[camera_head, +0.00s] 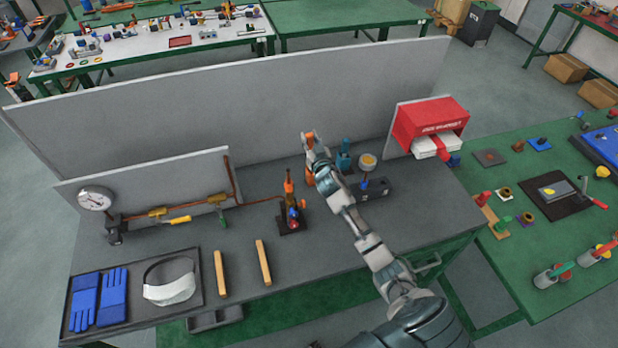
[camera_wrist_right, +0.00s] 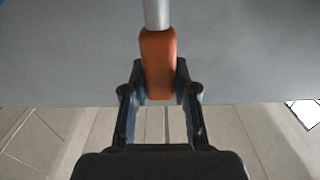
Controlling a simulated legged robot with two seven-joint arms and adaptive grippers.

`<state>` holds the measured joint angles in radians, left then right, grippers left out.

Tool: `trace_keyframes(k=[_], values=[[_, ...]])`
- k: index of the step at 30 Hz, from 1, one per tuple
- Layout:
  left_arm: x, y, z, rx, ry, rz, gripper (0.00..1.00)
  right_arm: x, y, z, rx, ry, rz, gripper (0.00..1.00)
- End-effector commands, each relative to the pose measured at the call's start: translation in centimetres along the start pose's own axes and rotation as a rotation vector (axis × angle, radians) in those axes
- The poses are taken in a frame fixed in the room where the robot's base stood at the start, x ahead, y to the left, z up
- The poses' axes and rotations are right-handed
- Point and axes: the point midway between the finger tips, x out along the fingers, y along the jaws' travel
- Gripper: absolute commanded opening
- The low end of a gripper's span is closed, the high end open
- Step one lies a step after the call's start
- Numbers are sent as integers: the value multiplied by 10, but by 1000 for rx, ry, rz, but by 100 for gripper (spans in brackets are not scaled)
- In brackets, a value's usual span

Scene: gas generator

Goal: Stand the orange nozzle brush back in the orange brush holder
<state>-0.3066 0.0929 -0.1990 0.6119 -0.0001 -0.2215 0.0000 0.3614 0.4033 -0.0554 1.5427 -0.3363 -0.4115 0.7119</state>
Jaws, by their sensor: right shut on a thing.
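The orange nozzle brush (camera_wrist_right: 158,65) fills the middle of the right wrist view, with its orange handle between my right gripper's (camera_wrist_right: 158,85) two fingers. A grey shaft runs from the handle out of the top of that view; the brush end is out of frame. In the head view my right gripper (camera_head: 312,142) is over the back of the grey bench, with a bit of orange at its fingers. An orange upright piece, apparently the orange brush holder (camera_head: 309,177), stands just below it, partly hidden by my arm. My left gripper is not in view.
A teal holder (camera_head: 344,160) and a dark block with a round yellowish top (camera_head: 368,162) stand right of my arm. A grey back panel (camera_head: 240,95) rises behind. The red box (camera_head: 430,122) is at right.

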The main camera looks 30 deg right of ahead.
Motion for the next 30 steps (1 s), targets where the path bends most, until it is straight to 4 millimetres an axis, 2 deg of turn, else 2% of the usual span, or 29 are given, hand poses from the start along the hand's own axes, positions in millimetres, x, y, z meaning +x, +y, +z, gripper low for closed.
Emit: trace_keyframes(k=[3,5,12,15,19,25,26,28,30], values=[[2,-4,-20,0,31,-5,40,0,3,25,3,-6,2,0],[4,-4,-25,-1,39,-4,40,0,4,35,3,-5,2,0],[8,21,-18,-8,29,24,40,-1,-2,65,-3,-5,3,0],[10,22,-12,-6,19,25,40,-2,-4,81,-3,-5,4,0],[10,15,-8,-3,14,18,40,-2,-4,91,-4,-2,2,0],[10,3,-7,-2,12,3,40,-1,-1,92,-1,-1,0,0],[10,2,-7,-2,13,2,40,-1,-1,92,-1,-1,0,35],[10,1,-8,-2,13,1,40,-1,0,92,-1,-2,0,52],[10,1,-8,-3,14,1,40,-1,0,92,0,-2,0,52]])
